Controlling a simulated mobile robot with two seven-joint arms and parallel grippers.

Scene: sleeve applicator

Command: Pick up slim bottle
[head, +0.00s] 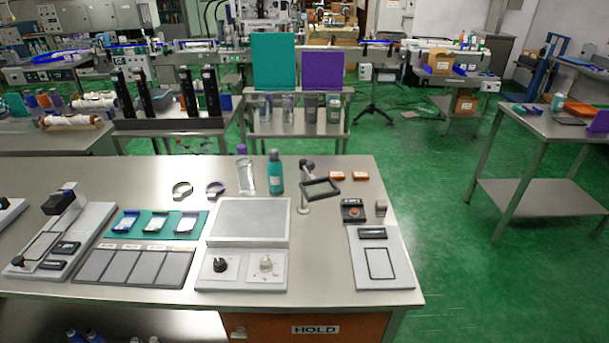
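Two upright bottles stand close together at the back of the steel table (340,235) in the head view. One is a teal bottle (276,176) with a dark cap. To its left is a clear container (246,178), with a purple cap (241,149) showing at its top left; I cannot tell whether the cap belongs to it or to something behind. I cannot tell which of these is the slim bottle. Neither of my grippers shows in the head view.
A grey plate device with knobs (248,220) lies in front of the bottles. Orange pieces (360,175) lie at the back right.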

